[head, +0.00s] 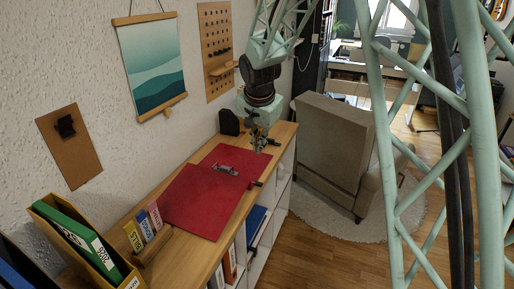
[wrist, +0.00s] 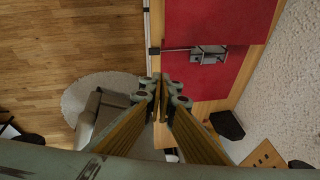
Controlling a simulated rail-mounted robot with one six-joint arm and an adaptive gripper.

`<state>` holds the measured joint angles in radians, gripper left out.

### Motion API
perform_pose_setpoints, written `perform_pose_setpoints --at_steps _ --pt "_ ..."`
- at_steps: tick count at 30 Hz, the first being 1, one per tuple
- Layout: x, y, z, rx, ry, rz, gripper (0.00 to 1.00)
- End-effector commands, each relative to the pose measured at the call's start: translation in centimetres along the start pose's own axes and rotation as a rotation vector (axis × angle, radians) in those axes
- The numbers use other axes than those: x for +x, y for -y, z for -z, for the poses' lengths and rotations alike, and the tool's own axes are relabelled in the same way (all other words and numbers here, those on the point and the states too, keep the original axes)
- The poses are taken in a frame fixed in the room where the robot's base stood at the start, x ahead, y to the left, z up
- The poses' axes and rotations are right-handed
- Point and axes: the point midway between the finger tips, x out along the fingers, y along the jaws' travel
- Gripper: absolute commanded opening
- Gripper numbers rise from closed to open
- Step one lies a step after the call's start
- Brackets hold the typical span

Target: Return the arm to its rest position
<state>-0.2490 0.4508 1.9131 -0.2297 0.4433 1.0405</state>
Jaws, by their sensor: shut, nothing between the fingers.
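My gripper (head: 258,148) hangs above the far part of the wooden shelf top, pointing down. In the wrist view its two fingers (wrist: 157,84) meet at the tips with nothing between them. Below it lie two red panels (head: 205,200) on the shelf top, with a metal slide latch (head: 226,170) at the seam between them. In the wrist view the latch (wrist: 207,54) sits apart from the fingertips, up and to the right. No digital piano shows in either view.
The shelf top (head: 172,238) also holds a dark block (head: 229,122), small coloured books (head: 145,230) and a yellow file box (head: 82,245). The wall with hanging boards is on the left. A beige armchair (head: 330,145) stands right of the shelf; wooden floor (head: 310,255) is open in front.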

Motion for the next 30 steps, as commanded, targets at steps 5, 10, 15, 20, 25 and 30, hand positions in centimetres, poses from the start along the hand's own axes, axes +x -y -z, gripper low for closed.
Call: perform_pose_setpoints --at_steps 5,10,15,20,25,30 --pt "0.0 0.0 0.0 0.000 0.000 0.000 0.00" --pt "0.0 0.0 0.0 0.000 0.000 0.000 0.00" --pt "-0.6 -0.3 0.0 -0.005 -0.001 0.000 0.00" --pt "-2.1 -1.2 0.1 -0.017 -0.003 -0.001 0.00" --pt "-4.8 -2.9 -0.1 -0.042 -0.004 -0.004 0.00" --pt "-7.9 -5.1 -0.3 -0.071 -0.006 -0.007 0.00"
